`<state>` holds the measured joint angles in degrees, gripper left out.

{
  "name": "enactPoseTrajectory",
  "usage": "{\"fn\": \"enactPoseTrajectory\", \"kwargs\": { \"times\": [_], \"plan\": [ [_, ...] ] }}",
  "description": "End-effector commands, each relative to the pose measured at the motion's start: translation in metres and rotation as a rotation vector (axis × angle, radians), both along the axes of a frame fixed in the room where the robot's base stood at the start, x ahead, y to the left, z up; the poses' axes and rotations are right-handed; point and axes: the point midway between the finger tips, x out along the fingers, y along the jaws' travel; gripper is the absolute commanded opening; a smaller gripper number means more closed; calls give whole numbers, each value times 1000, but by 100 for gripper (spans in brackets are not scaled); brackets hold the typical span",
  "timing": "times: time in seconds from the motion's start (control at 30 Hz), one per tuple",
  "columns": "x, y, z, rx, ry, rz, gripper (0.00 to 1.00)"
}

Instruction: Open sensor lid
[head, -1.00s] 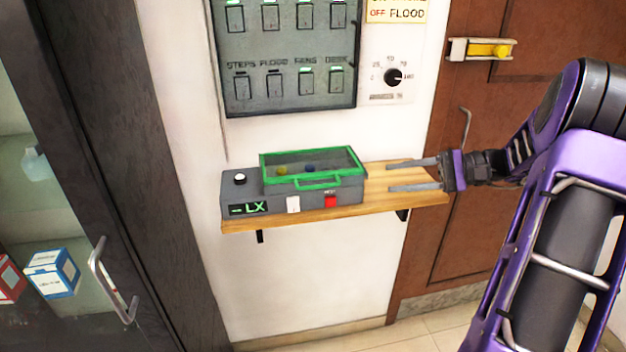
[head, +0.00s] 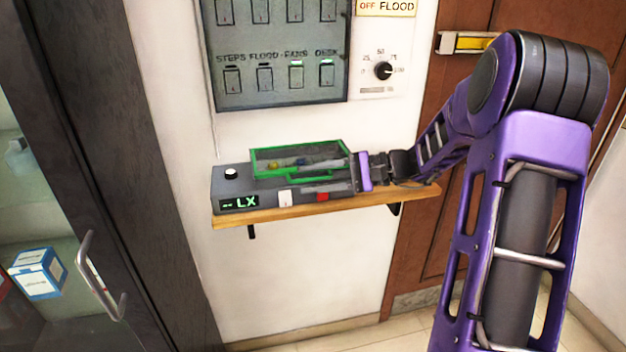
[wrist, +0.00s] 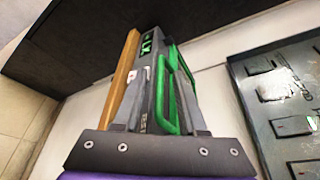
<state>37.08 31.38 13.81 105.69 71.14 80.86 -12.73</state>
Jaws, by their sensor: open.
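The grey sensor box (head: 232,188) sits on a wooden shelf, with a lit "LX" display at its front left. Its green-framed clear lid (head: 298,149) looks shut. A green handle (head: 290,178) is on the lid's front edge; in the wrist view the handle (wrist: 161,95) lies between my fingers. My gripper (head: 308,176) is open and reaches in from the right, one finger along the box front and the other over the lid. I cannot tell whether the fingers touch the handle. My palm hides the box's right end.
The wooden shelf (head: 270,215) has a little bare room at its right. A switch panel (head: 280,90) and a dial (head: 383,71) are on the wall above. A dark cabinet with a metal handle (head: 98,275) stands at left, and a brown door (head: 415,230) is behind my arm.

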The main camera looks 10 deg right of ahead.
Motion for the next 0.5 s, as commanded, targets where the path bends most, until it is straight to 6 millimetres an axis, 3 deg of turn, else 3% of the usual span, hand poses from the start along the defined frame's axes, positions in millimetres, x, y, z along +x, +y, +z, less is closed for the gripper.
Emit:
{"fn": "enactPoseTrajectory", "kwargs": {
  "times": [0.2,0.43,0.5],
  "plan": [
    [0,0,0,0,0,0,41],
    [0,0,0,0,0,0,1],
    [0,0,0,0,0,0,0]
  ]
}}
